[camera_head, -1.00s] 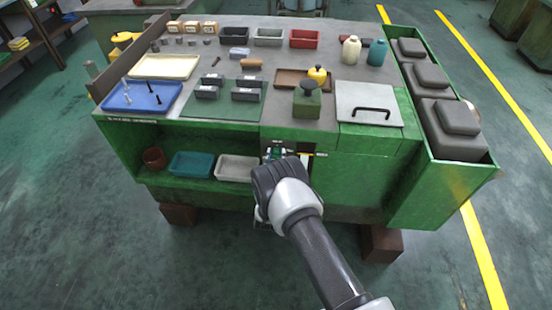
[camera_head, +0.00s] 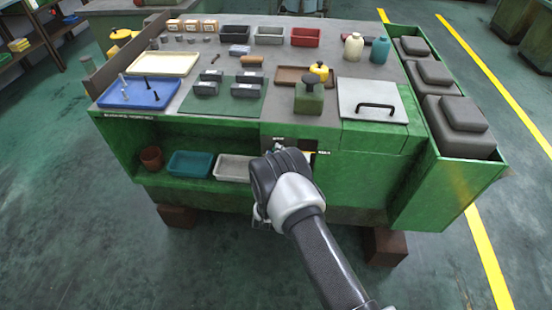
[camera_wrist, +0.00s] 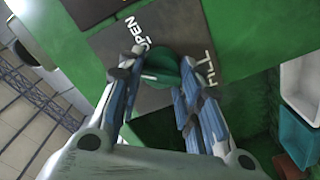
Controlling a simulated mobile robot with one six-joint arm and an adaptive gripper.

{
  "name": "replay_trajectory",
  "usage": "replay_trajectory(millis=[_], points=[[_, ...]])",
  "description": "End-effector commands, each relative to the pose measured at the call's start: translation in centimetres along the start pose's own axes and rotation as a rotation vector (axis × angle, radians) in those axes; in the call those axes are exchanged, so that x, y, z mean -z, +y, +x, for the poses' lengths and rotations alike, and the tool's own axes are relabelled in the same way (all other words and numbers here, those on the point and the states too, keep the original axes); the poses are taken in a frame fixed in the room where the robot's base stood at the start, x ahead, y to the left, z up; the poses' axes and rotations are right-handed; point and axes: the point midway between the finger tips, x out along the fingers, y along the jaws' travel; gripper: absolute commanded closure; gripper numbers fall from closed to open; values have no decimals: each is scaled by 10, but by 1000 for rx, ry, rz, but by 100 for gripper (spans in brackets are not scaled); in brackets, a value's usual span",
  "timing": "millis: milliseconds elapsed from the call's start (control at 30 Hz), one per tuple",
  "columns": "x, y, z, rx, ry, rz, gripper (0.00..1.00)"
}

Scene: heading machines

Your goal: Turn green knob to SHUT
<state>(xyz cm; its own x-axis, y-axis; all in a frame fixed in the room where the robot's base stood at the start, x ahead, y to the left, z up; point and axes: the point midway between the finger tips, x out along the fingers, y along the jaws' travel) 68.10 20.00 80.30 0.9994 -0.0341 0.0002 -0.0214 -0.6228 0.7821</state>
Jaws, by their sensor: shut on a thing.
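The green knob (camera_wrist: 168,70) sits on a dark plate (camera_wrist: 106,42) in the wrist view, between my two fingers. The plate carries an OPEN label (camera_wrist: 140,28) at the upper left and a partly covered second label (camera_wrist: 208,66) on the right. A short pale mark shows on the knob's left side; I cannot tell which label it lines up with. My gripper (camera_wrist: 160,84) is shut on the knob, one finger on each side. In the head view my gripper (camera_head: 280,160) is at the machine's front panel and hides the knob.
The green machine bench (camera_head: 362,180) has an open shelf left of my gripper with a teal tray (camera_head: 190,164) and a pale tray (camera_head: 232,168). Above are a metal lid with a black handle (camera_head: 373,100) and a dark green block (camera_head: 308,98). The floor in front is clear.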

Motion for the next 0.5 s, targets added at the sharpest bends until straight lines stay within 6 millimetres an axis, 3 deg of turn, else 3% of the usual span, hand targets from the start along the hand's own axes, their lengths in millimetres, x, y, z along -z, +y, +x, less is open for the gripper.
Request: replay_trajectory(millis=[500], points=[[-1,-2,0,1,-1,-452,91]])
